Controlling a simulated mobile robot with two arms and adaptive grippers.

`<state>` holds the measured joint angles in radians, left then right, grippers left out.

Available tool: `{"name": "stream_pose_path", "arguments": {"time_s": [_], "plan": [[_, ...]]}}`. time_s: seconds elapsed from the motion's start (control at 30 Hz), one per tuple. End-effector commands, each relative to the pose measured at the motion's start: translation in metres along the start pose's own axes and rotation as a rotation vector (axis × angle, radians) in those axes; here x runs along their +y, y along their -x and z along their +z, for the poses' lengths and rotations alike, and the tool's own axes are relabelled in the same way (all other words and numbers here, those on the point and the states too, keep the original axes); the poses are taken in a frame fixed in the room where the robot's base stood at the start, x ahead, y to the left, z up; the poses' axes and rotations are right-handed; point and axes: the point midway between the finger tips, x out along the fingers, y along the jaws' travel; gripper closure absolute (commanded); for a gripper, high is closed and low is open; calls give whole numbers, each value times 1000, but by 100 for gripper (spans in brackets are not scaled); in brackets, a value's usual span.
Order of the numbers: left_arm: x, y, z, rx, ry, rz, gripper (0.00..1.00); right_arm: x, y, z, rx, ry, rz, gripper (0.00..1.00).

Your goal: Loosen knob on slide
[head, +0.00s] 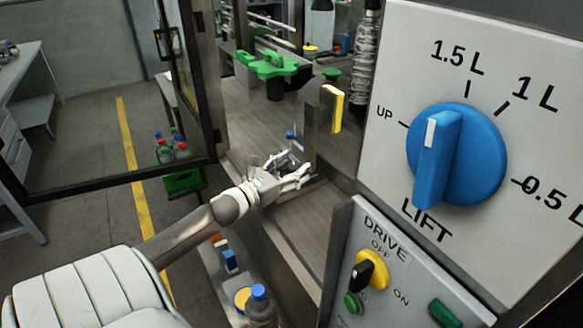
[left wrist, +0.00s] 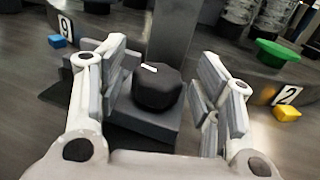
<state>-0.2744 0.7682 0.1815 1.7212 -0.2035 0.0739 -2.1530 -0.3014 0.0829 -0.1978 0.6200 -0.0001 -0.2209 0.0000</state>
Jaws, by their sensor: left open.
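The knob on the slide is black with a white mark on top; it shows in the left wrist view (left wrist: 158,88). It sits on a dark grey slide block (left wrist: 152,132). My left gripper (left wrist: 165,88) is open, with one finger on each side of the knob and visible gaps between. In the head view my left gripper (head: 297,175) reaches into the machine from the left, low beside an upright plate with a yellow edge. The knob is hard to make out there, partly hidden by the gripper. My right gripper is not in view.
A panel with a large blue LIFT knob (head: 456,153) and a DRIVE panel (head: 385,270) stand at the right. An open door frame (head: 208,80) is at the left. A green star-shaped part (head: 273,65) stands behind. Bottles (head: 260,305) stand below the arm.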

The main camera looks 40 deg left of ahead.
Motion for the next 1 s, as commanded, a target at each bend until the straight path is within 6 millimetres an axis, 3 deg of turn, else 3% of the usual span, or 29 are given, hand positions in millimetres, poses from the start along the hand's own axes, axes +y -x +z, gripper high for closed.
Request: {"name": "stream_pose_path", "arguments": {"time_s": [0.13,0.47,0.77,1.0], "plan": [[0,0,0,0,0,0,43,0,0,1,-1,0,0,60],[0,0,0,0,0,0,85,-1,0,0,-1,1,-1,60],[-1,0,0,-1,2,37,86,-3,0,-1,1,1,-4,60],[-4,0,0,-3,5,171,86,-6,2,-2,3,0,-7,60]]}}
